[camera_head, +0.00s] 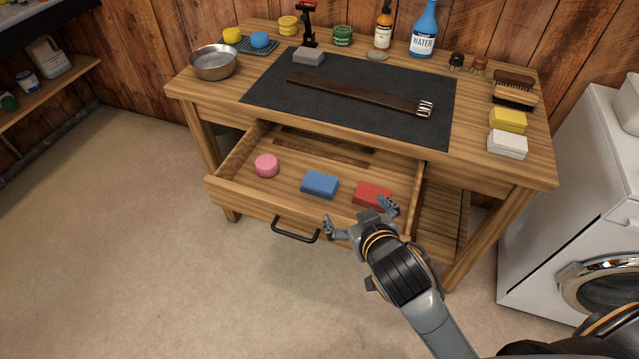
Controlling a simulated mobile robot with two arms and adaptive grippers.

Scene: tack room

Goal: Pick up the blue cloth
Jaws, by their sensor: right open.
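The blue cloth (320,184) lies folded flat in the open drawer (232,188) of the wooden workbench, near the drawer's front middle. A red folded cloth (370,194) lies to its right, partly behind my right gripper. My right gripper (357,214) is open and empty at the drawer's front edge, its fingers spread. One finger is just below the blue cloth in the picture and the other overlaps the red cloth. No contact with the blue cloth shows. My left gripper is not in view.
A round pink thing (266,166) lies left in the drawer, and dark strips lie at its back. The drawer handle (295,230) sticks out in front. A black mat (270,90) with a belt covers the benchtop. A white washing machine (590,200) stands right. Floor to the left is clear.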

